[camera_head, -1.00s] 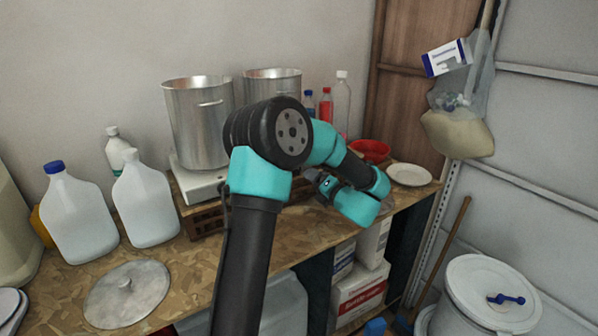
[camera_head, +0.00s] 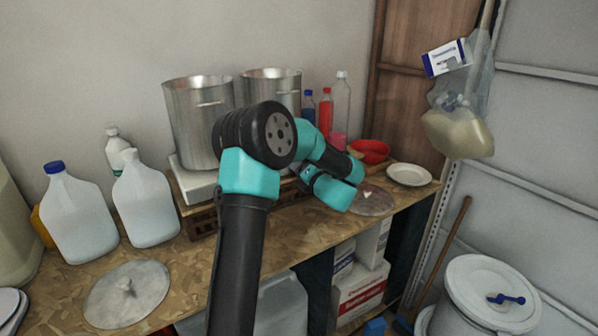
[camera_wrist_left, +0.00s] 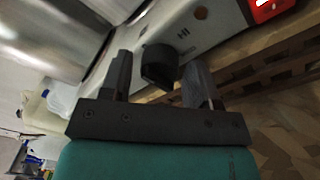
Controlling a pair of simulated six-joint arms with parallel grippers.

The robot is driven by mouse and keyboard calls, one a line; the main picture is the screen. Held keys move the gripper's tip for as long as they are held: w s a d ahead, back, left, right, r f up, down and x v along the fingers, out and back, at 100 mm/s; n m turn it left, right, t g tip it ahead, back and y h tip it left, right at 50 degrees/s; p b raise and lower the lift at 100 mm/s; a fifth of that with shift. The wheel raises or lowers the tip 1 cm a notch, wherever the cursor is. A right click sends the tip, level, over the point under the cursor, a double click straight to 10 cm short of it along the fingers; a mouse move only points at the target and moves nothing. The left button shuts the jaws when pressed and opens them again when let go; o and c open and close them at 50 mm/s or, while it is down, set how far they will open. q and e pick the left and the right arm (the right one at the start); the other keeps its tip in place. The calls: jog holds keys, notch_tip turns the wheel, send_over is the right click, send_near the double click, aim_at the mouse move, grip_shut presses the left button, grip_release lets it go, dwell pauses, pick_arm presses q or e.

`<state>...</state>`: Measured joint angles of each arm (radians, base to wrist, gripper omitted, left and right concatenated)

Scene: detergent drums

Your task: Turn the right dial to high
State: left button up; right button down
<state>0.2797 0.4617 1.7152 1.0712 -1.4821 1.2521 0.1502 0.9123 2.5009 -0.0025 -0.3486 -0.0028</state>
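A black dial (camera_wrist_left: 159,66) sits on the white front panel of a hot plate (camera_wrist_left: 205,24) in the left wrist view, with an "HI" mark beside it. My left gripper (camera_wrist_left: 160,78) is open, with one finger on each side of the dial and small gaps showing. I cannot tell how deep the dial sits between the fingers. In the head view my left gripper (camera_head: 306,173) is in front of the right pot's stand, and my arm hides the dial. The white hot plate there (camera_head: 196,183) carries the left pot. My right gripper is out of view.
Two steel pots (camera_head: 196,120) (camera_head: 270,85) stand at the back. White jugs (camera_head: 145,205) and a metal lid (camera_head: 127,290) are on the left. Bottles (camera_head: 325,110), a red bowl (camera_head: 370,152) and a plate (camera_head: 409,174) stand to the right.

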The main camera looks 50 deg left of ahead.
pick_arm(q)
jog(key=c, duration=0.7)
jog(key=shift+c, duration=0.2)
jog(key=shift+m, duration=0.4)
jog(key=m, duration=0.6)
jog(key=shift+f, duration=0.1)
jog(key=m, duration=0.4)
jog(key=shift+t+y, duration=0.3)
jog(key=shift+m+t, duration=0.4)
jog(key=shift+m, duration=1.5)
jog(key=o, duration=0.9)
